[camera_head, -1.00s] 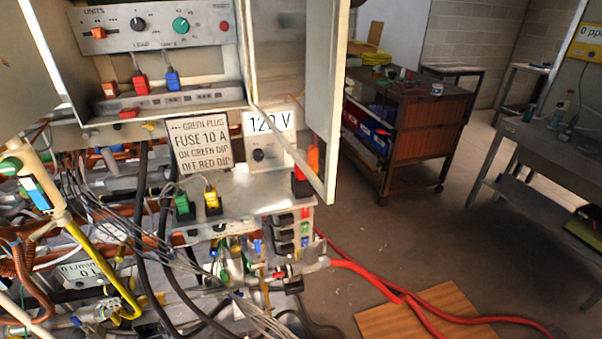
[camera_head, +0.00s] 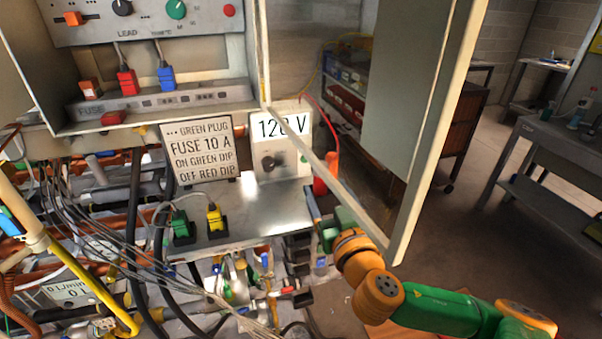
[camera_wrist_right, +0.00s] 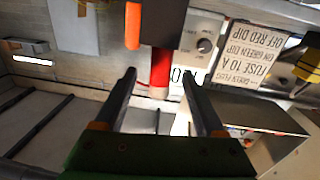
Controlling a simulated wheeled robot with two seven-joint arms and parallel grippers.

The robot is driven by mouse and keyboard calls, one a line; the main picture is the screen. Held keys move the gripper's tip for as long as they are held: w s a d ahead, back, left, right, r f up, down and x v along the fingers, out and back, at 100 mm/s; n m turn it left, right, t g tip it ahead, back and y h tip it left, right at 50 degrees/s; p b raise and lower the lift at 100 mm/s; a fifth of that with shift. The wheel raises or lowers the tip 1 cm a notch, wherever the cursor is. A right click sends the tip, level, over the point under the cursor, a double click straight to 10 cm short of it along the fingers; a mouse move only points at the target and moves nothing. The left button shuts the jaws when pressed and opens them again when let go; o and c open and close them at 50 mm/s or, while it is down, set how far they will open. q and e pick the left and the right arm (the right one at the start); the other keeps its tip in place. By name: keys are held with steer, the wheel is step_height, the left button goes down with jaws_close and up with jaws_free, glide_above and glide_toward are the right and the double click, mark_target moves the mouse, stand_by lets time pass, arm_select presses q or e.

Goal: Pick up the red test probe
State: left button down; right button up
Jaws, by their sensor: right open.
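My right gripper (camera_head: 313,204) is at the shelf's right end, close to the probe. In the wrist view my right gripper's open fingers (camera_wrist_right: 158,78) appear on either side of the probe's end; contact is not visible. My left gripper is not in view.
The open cabinet door (camera_head: 425,130) hangs close to my right arm. A green plug (camera_head: 181,228) and a yellow plug (camera_head: 215,218) stand on the shelf (camera_head: 262,212). Cables and pipes crowd the space below. A workbench (camera_head: 550,150) stands at right.

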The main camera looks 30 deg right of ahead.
mark_target(324, 188)
steer(key=w, duration=0.1)
steer(key=w+d, duration=0.1)
steer(key=w+f+b, duration=0.1)
steer(key=shift+w+d, duration=0.2)
steer(key=shift+w, duration=0.05)
steer(key=shift+w+r+p, duration=0.4)
steer(key=shift+r+p, duration=0.3)
steer(key=shift+p, duration=0.1)
steer(key=w, duration=0.2)
steer(key=shift+w+d+f+p, duration=0.35)
steer(key=shift+f, duration=0.05)
steer(key=shift+w+f, duration=0.15)
steer(key=shift+w, duration=0.05)
steer(key=shift+s, duration=0.2)
steer(key=c, duration=0.7)
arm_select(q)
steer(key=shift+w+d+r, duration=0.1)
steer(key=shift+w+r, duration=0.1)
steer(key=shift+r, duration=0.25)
arm_select(e)
jaws_close()
